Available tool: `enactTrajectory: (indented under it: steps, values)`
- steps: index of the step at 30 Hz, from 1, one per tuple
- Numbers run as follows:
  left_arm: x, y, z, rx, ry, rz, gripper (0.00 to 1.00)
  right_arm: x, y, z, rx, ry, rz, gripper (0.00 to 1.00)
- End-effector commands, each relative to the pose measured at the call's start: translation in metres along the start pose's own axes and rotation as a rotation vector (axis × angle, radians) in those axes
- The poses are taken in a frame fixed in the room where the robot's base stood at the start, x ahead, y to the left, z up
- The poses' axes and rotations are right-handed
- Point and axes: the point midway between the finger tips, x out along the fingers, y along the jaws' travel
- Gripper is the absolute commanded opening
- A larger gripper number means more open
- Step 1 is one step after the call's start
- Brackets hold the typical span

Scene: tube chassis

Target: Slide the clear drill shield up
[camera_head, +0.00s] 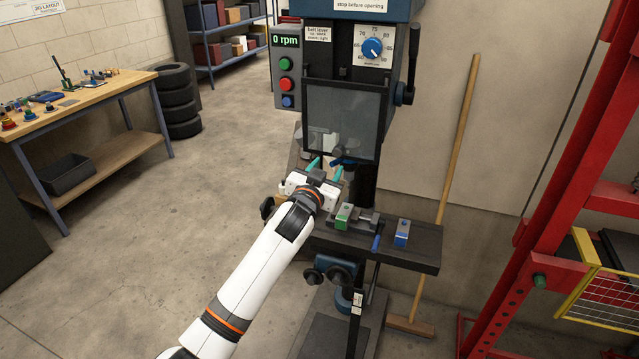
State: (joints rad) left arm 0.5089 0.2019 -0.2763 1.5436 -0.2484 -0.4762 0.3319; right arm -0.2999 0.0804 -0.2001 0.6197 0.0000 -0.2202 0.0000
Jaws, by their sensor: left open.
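The clear drill shield (343,120) is a see-through panel in a dark frame on the front of the drill press (342,45). It hangs in front of the spindle area, above the press table (420,248). My left gripper (325,163) is just below the lower edge of the shield, with its teal-tipped fingers pointing up and apart. It looks empty. A dark knob or handle (343,160) shows at the shield's lower edge, close to the right finger; I cannot tell whether they touch. My right gripper is not in view.
A vise holding a green block (343,215) and a blue block (402,232) are on the press table. A control box (287,70) reads 0 rpm. A broom (455,160) leans on the wall, and a red rack (565,190) stands right. Open floor lies left.

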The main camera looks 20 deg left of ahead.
Motion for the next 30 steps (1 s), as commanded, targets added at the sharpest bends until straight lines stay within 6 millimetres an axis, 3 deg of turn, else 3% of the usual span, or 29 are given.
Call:
enactTrajectory:
  steps: [3,9,25,28,30]
  values:
    - [-0.02,-0.001,-0.002,-0.001,-0.001,-0.002,0.47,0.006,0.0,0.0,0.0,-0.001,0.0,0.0]
    - [-0.04,0.0,-0.001,0.0,-0.001,0.0,0.47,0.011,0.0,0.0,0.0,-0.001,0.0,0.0]
    - [-0.045,0.0,0.0,-0.001,0.0,0.0,0.47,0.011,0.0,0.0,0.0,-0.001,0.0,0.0]
    - [-0.045,-0.002,-0.011,0.0,0.018,-0.003,0.47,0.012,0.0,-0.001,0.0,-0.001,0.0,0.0]
    - [-0.044,-0.005,-0.034,0.001,0.054,-0.008,0.47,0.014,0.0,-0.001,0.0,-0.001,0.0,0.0]
